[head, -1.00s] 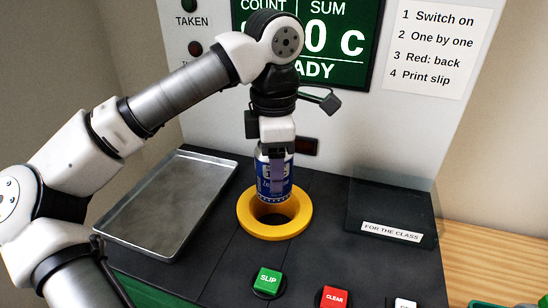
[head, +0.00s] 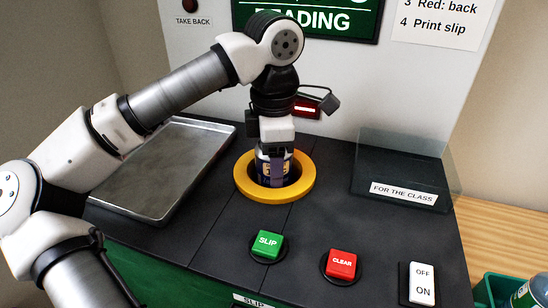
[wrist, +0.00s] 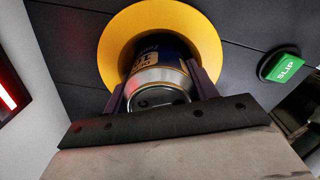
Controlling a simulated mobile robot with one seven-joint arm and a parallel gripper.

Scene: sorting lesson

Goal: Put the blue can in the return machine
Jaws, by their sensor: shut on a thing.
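The blue can (head: 265,166) is upright with its lower part inside the yellow ring (head: 245,184) of the return machine (head: 210,225). My gripper (head: 278,170) is shut on the can from above. In the wrist view the can (wrist: 160,62) sits between my two fingers, its silver top facing the camera and its body going down into the yellow ring (wrist: 117,35). The can's lower end is hidden in the hole. The machine's screen (head: 310,20) reads "READING", and a red light (head: 305,109) glows behind my gripper.
A metal tray (head: 150,190) lies left of the ring. A clear box (head: 405,165) labelled "FOR THE CLASS" stands at the right. Green SLIP (head: 268,243), red CLEAR (head: 341,262) and a white OFF/ON switch (head: 422,283) are in front. A green bin (head: 495,290) is at lower right.

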